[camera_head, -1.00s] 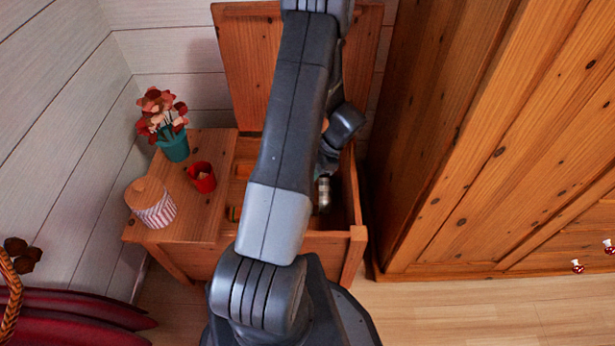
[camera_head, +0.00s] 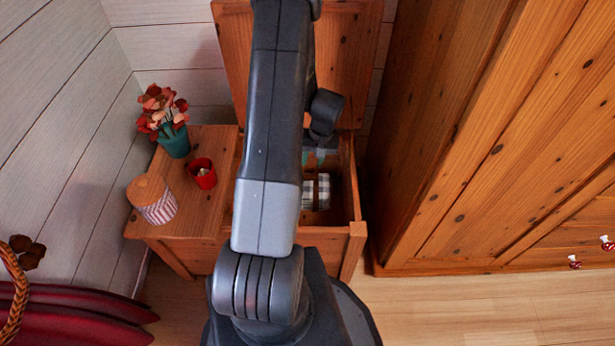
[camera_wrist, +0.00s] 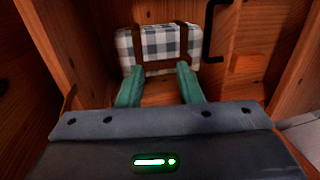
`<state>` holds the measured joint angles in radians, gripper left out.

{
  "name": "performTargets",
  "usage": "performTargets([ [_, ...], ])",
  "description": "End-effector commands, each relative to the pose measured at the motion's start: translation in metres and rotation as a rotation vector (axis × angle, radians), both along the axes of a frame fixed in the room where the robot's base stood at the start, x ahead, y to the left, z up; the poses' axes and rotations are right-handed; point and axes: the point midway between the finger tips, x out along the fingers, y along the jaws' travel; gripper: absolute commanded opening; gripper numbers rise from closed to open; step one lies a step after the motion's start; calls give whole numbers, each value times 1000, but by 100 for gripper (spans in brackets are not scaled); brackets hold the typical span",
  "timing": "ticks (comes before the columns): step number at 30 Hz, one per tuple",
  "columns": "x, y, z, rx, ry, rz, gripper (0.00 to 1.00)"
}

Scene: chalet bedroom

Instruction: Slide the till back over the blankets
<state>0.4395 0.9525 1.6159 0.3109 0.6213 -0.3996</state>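A wooden chest (camera_head: 335,236) stands open with its lid (camera_head: 345,60) raised against the wall. Inside it, a checked blanket roll (camera_head: 318,192) shows to the right of my arm. In the wrist view a blue-and-white checked blanket roll (camera_wrist: 160,45) with brown straps lies beyond my fingertips. My gripper (camera_wrist: 159,70) has its two green fingers apart, with nothing visible between them. It points down into the chest; my arm hides much of the chest's left inside in the head view. I cannot clearly make out the till in either view.
A wooden top (camera_head: 205,215) left of the opening bears a striped jar (camera_head: 157,208), a red cup (camera_head: 201,173) and a teal flowerpot (camera_head: 174,143). A large wooden wardrobe (camera_head: 480,150) stands close on the right. A dark bracket (camera_wrist: 208,45) shows beside the blanket roll.

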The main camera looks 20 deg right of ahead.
Motion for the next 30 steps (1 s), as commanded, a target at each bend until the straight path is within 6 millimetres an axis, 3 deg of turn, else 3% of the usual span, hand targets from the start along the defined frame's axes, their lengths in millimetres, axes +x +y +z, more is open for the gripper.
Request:
performTargets([
  [1,0,3,-15,2,3,1,33],
  [6,2,9,-49,2,3,1,33],
  [12,4,13,-76,1,1,-1,33],
  [25,5,15,-86,1,0,-1,33],
  [26,5,15,-86,1,0,-1,31],
  [30,5,15,-86,1,0,-1,3],
])
